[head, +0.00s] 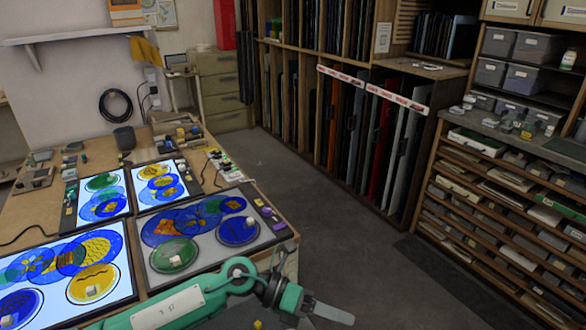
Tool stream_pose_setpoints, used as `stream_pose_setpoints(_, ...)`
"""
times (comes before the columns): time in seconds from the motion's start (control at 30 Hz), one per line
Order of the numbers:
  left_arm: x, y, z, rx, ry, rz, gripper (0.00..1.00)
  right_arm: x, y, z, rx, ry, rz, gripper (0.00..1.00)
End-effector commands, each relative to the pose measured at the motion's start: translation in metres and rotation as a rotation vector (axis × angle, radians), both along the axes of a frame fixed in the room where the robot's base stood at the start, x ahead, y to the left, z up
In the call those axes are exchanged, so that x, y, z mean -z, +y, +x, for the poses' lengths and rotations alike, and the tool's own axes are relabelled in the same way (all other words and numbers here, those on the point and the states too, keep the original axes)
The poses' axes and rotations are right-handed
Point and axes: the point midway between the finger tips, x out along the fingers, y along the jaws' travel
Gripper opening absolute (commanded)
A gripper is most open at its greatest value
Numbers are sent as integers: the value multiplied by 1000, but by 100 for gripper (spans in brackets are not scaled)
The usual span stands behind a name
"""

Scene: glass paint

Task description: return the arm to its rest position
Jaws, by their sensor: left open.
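My left arm comes in along the bottom of the head view. It is green, with a white label on its forearm. My left gripper (318,304) is open, beyond the table's front right corner and over the dark floor. One flat grey finger points to the right. I see nothing between the fingers. My right gripper is out of view.
The wooden table (268,209) at left bears lit panels (131,288) and an unlit panel (197,270) with coloured glass discs. Glass sheet racks (375,150) stand at the back and a drawer shelf (500,185) at right. The floor (350,240) between is clear.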

Motion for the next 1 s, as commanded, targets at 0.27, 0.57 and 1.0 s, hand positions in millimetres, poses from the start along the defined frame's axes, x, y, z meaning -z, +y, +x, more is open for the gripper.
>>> stream_pose_setpoints(0.27,-85,-2,23,-413,401,-529,41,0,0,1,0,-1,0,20)
stream_pose_setpoints(0.57,-80,90,78,-964,929,-900,41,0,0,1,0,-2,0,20)
stream_pose_setpoints(1.0,91,249,19,-1865,1762,-978,41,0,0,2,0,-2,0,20)
